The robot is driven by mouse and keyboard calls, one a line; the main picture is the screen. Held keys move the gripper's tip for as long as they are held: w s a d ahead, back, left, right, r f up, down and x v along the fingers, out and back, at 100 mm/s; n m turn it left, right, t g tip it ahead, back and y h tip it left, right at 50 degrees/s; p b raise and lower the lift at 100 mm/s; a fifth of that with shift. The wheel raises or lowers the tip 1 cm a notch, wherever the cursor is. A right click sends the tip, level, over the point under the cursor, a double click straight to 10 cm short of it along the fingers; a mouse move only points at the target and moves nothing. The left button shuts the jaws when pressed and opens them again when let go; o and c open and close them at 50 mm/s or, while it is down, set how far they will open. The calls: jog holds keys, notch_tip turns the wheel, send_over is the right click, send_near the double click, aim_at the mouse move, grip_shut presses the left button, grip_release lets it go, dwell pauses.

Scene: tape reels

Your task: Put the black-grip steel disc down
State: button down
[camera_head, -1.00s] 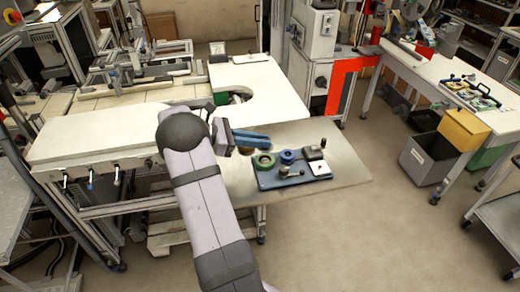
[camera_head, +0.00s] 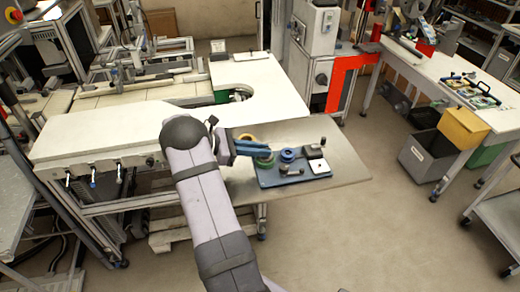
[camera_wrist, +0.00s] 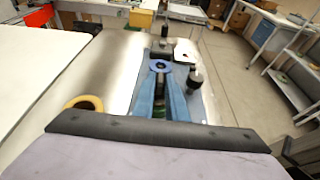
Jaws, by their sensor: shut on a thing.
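My gripper (camera_head: 268,151) has blue fingers and is over the left part of the blue base plate (camera_head: 318,178), above the green reel (camera_head: 263,161). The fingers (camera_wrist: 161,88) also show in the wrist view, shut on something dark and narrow. I take it to be the grip of the black-grip steel disc (camera_wrist: 160,87); its disc is mostly hidden. Whether it touches the green reel cannot be told. The blue reel (camera_head: 288,155) lies on the plate just beyond the fingertips.
A yellow ring (camera_head: 246,138) lies behind the gripper on the steel table (camera_head: 345,170). A black-topped knob (camera_wrist: 195,75) stands right of the fingers, and another black post (camera_wrist: 164,36) stands farther off beside a white square plate (camera_wrist: 186,51). The table's right end is clear.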

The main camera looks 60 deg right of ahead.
jog(key=shift+f, duration=0.4)
jog(key=c, duration=1.8)
grip_release()
jog(key=shift+o, duration=0.2)
jog(key=shift+r, duration=0.6)
jog(key=b+v, duration=0.4)
jog(key=v, duration=0.8)
jog(key=shift+f+b, duration=0.15)
jog(key=shift+b, duration=0.15)
jog(key=shift+a, duration=0.15)
